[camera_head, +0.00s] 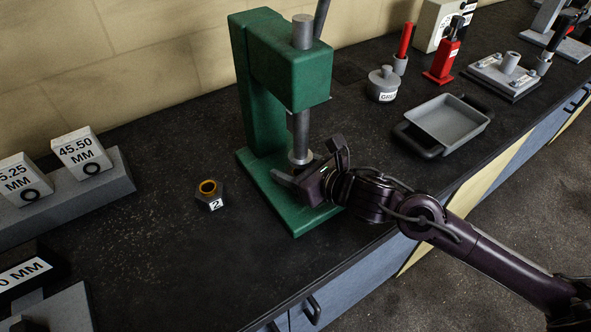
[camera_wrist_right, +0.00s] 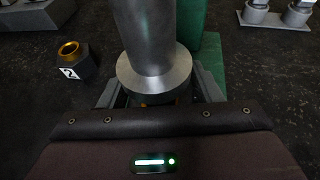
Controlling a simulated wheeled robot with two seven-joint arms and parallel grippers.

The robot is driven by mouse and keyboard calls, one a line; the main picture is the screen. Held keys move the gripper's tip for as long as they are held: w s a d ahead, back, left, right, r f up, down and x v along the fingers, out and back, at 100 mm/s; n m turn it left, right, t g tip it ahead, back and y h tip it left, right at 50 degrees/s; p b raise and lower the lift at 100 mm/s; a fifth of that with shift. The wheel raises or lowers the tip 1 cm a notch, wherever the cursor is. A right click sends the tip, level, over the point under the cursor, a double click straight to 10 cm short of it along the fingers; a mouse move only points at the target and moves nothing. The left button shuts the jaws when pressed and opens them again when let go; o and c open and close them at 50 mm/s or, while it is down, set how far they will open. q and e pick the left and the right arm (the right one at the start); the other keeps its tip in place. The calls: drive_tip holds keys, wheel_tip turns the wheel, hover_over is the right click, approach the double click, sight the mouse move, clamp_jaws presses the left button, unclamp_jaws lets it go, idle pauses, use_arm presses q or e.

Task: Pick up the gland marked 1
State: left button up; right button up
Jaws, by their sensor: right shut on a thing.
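My right gripper (camera_head: 296,180) reaches in from the right, low over the base of the green arbor press (camera_head: 262,75). It is shut on a small dark gland directly below the press ram (camera_head: 301,135). In the right wrist view the ram's round foot (camera_wrist_right: 154,75) covers most of this gland; only a dark side with a hint of brass shows between the fingers (camera_wrist_right: 155,98). Its mark is hidden. A dark gland marked 2 (camera_head: 209,203), with a brass ring on top, stands on the bench left of the press. My left gripper is not in view.
Grey blocks with size labels (camera_head: 85,172) stand at the left. A shallow grey tray (camera_head: 447,122), a grey labelled pot (camera_head: 384,88) and a red jack (camera_head: 443,62) are right of the press. The bench around gland 2 is clear.

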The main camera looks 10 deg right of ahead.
wheel_tip(320, 180, up, 2)
drive_tip(key=shift+r+b, duration=0.2)
drive_tip(key=shift+b, duration=0.1)
drive_tip(key=shift+s+d+r, duration=0.15)
drive_tip(key=shift+s+d, duration=0.1)
drive_tip(key=s+d+b, duration=0.1)
drive_tip(key=s, duration=0.1)
drive_tip(key=s+d+b, duration=0.1)
drive_tip(key=s+d, duration=0.2)
drive_tip(key=s, duration=0.1)
drive_tip(key=shift+s+d+b, duration=0.15)
drive_tip(key=shift+d+b, duration=0.1)
drive_tip(key=shift+b, duration=0.15)
drive_tip(key=s+d+p, duration=0.5)
drive_tip(key=s+p, duration=0.2)
drive_tip(key=s, duration=0.1)
